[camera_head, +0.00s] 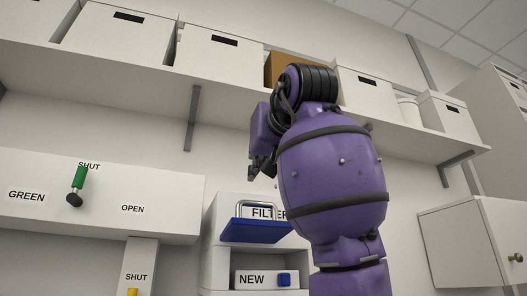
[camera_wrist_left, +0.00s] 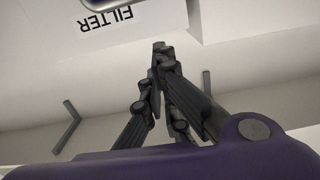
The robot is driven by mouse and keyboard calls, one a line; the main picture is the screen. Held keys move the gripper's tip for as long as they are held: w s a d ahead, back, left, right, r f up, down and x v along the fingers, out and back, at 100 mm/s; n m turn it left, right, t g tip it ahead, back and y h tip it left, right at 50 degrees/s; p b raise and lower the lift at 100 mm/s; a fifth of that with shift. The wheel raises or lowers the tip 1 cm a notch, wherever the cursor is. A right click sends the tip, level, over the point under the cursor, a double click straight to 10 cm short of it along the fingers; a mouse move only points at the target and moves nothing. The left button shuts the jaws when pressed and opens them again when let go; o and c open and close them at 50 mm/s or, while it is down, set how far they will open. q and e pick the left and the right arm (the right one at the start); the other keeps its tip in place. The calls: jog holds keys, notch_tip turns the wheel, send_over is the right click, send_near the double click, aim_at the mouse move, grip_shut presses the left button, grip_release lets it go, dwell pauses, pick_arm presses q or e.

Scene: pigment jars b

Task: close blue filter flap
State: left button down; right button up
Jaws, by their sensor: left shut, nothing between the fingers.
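The blue filter flap (camera_head: 255,231) is on a white cabinet at the lower middle of the head view. It juts out from the cabinet front, with a metal bar handle standing on it in front of the FILTER label (camera_head: 265,213). My left gripper (camera_head: 254,172) is above the flap and apart from it, partly hidden by its own wrist. In the left wrist view its fingers (camera_wrist_left: 160,48) meet at the tips, with nothing between them. The label (camera_wrist_left: 112,18) appears there upside down, with a bit of the handle at the top edge. My right gripper is out of view.
A panel (camera_head: 170,213) with a green lever (camera_head: 79,178) is at left, a cabinet (camera_head: 470,245) at right.

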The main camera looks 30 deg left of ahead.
pick_arm(q)
jog(key=x, duration=0.2)
jog(key=shift+w+a+f, duration=0.25)
jog(key=shift+w+f, duration=0.05)
jog(key=shift+f, duration=0.05)
jog(key=shift+s+d+f, duration=0.25)
jog(key=shift+f, duration=0.25)
jog(key=shift+s+d+f, duration=0.2)
jog(key=shift+d+f, duration=0.05)
jog(key=shift+f, duration=0.25)
jog(key=shift+s+d+f, duration=0.15)
jog(key=shift+f, duration=0.35)
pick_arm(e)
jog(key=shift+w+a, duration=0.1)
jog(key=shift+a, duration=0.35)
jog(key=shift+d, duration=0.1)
